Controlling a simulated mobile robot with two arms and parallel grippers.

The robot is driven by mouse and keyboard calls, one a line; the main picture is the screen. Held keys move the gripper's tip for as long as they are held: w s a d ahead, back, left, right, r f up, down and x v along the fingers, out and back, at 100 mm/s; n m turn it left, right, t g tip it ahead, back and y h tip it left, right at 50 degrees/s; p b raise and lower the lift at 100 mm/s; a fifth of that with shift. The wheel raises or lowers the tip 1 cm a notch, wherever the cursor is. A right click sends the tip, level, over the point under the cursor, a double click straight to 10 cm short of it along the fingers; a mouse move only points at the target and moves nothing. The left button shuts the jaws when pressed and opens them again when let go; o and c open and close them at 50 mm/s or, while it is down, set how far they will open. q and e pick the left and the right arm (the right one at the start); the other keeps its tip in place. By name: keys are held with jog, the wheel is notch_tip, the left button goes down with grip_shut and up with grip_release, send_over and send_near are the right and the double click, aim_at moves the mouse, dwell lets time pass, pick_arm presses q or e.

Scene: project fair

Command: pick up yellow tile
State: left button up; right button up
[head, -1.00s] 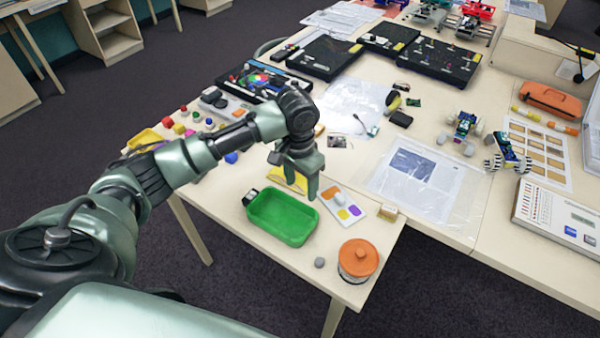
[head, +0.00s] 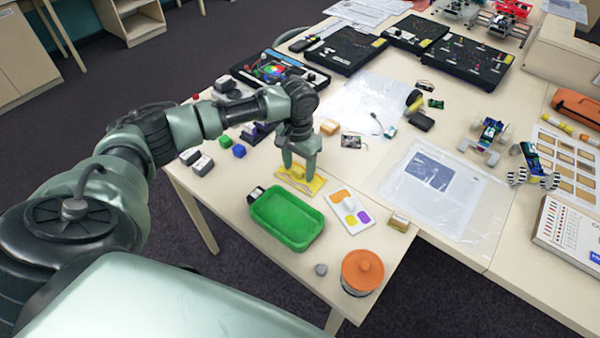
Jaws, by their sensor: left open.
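The yellow tile (head: 316,185) lies flat on the table, just behind the green tray (head: 262,213). It has a raised yellow part near its middle. My left gripper (head: 298,178) points down over the tile, with its fingers apart on either side of the raised part. The fingertips are at or very near the tile; I cannot tell whether they touch it. The fingers hide part of the tile. My right gripper is not in view.
A white card with coloured shapes (head: 348,212) lies right of the tray. A small wooden block (head: 399,222), an orange-lidded jar (head: 362,270) and a grey knob (head: 321,269) are near the front edge.

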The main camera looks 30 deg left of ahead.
pick_arm(q)
jog(key=c, duration=1.2)
grip_shut()
